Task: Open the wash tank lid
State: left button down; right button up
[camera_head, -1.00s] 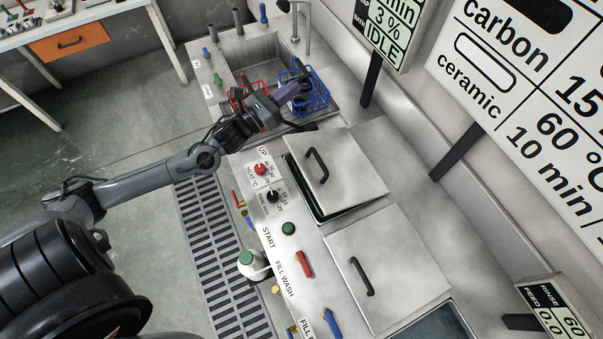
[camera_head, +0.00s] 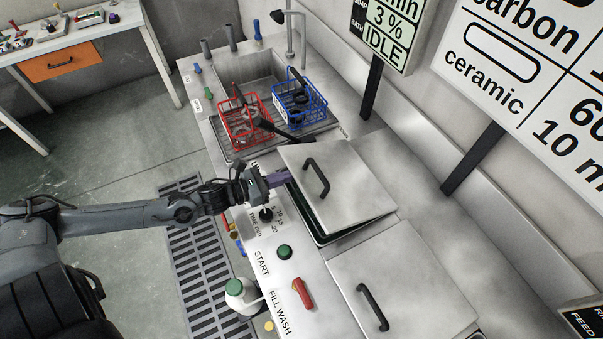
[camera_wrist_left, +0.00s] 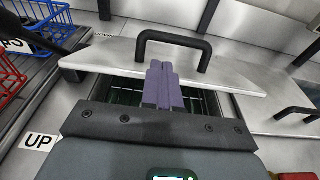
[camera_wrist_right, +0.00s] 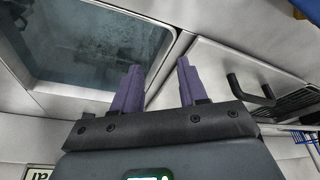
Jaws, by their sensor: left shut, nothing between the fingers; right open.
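The steel wash tank lid (camera_head: 335,190) with a black bar handle (camera_head: 316,175) lies tilted over its tank, with a dark gap along its near edges. My left gripper (camera_head: 285,177) is shut and empty, its purple fingers at the lid's left edge. In the left wrist view the shut fingers (camera_wrist_left: 158,75) overlap the lid's edge (camera_wrist_left: 105,60), just below the handle (camera_wrist_left: 172,38). I cannot tell whether they touch the lid. My right gripper (camera_wrist_right: 155,88) is open and empty in its wrist view; the head view does not show it.
A second lid (camera_head: 405,275) with a black handle lies beside the first. The front panel carries a black knob (camera_head: 266,214), a green button (camera_head: 284,252) and a red lever (camera_head: 302,293).

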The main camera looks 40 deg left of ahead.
aim_at(302, 177)
pick_arm(q)
jog(key=shift+b+x, duration=0.4)
jog(key=shift+x, duration=2.7)
jog(key=shift+r, duration=0.15)
